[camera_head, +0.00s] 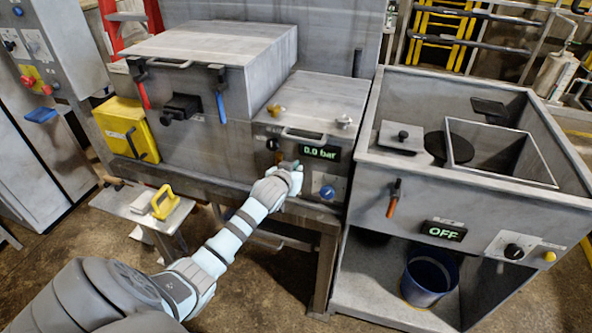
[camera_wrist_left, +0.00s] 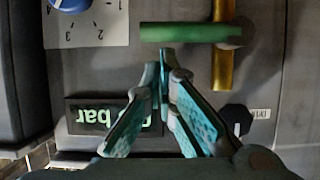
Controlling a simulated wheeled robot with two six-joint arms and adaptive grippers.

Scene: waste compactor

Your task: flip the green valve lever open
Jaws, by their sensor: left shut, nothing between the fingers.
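The green valve lever (camera_wrist_left: 190,32) lies level across the top of the left wrist view, beside and over a brass pipe (camera_wrist_left: 223,60). My left gripper (camera_wrist_left: 165,56) is shut and empty. Its fingertips point at the lever's left part, just short of its lower edge; I cannot tell whether they touch. In the head view my left gripper (camera_head: 287,167) is at the front panel, below and left of the lit 0.0 bar display (camera_head: 320,152), and hides most of the valve. My right gripper is not in view.
A blue knob (camera_head: 327,192) sits on the panel to the right of my left gripper; it also shows in the wrist view. The compactor box (camera_head: 205,60) with red and blue handles stands behind. A bin unit (camera_head: 400,180) with an OFF display stands on the right.

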